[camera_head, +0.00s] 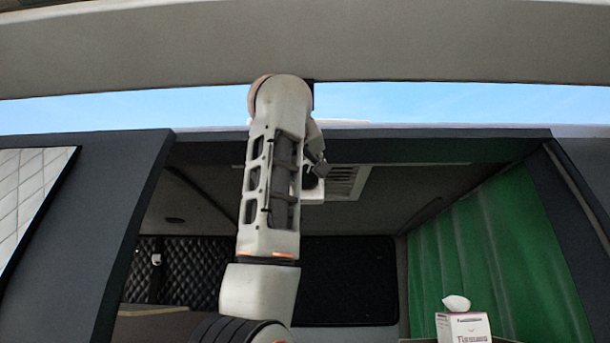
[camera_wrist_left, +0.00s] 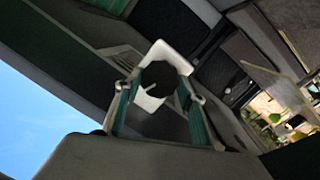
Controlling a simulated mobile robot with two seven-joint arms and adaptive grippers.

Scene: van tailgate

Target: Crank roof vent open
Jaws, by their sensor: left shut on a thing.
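The roof vent (camera_head: 347,182) is a pale slatted panel in the van ceiling, just right of my left arm in the head view. Its grille also shows in the wrist view (camera_wrist_left: 122,57). My left gripper (camera_head: 317,168) is raised to the ceiling beside the vent, partly hidden by my arm. In the wrist view its fingers (camera_wrist_left: 160,92) have teal pads and are shut on the crank, a dark rounded part (camera_wrist_left: 159,74) with white housing (camera_wrist_left: 170,52) behind it. How far the vent is open cannot be told. My right gripper is not in view.
A raised tailgate (camera_head: 420,40) spans the top. The roof edge (camera_head: 430,131) crosses in front of the vent. A green curtain (camera_head: 480,250) hangs at right, with a tissue box (camera_head: 463,327) at lower right. A quilted panel (camera_head: 35,190) is at left. The space under the ceiling is open.

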